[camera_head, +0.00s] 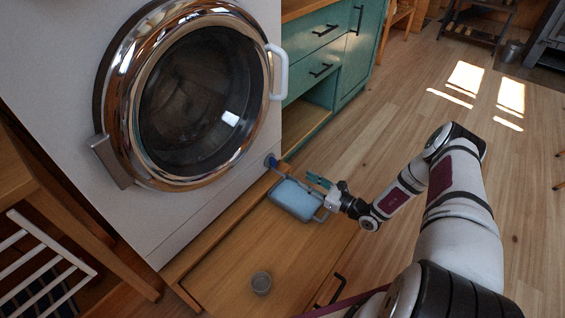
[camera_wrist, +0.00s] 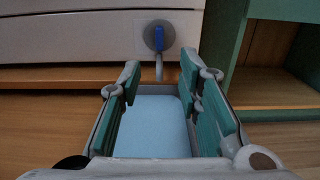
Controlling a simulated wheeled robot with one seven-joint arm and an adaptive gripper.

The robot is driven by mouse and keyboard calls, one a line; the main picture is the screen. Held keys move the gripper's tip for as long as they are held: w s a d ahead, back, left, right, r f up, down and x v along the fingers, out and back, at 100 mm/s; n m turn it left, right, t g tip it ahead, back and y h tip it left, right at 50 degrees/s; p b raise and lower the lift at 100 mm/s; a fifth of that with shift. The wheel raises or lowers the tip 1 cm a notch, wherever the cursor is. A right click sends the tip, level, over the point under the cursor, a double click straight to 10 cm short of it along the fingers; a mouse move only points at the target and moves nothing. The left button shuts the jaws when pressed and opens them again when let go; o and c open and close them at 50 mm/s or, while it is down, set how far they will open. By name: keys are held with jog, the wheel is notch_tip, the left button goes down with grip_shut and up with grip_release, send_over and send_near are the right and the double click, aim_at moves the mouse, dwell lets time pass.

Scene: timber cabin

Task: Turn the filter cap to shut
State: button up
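The filter cap (camera_head: 271,161) is a round grey disc low on the right of the washing machine front (camera_head: 200,208). In the wrist view the filter cap (camera_wrist: 149,44) has a blue grip bar standing upright across it. A thin pale spout or stream (camera_wrist: 159,70) hangs below it; I cannot tell which. My gripper (camera_head: 318,184) is apart from the cap, in front of it and to the right in the head view. In the wrist view my gripper (camera_wrist: 160,66) has its teal fingers spread wide, with nothing between the tips.
A tray (camera_head: 275,203) with pale blue contents sits below the cap, under my gripper. A small grey cup (camera_head: 261,283) stands on the wooden platform (camera_head: 225,280). The green cabinet (camera_head: 345,55) is right of the machine.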

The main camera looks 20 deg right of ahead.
aim_at(276, 163)
jog(key=b+x, duration=0.3)
jog(key=x, duration=1)
jog(key=shift+w+a, duration=0.25)
grip_shut()
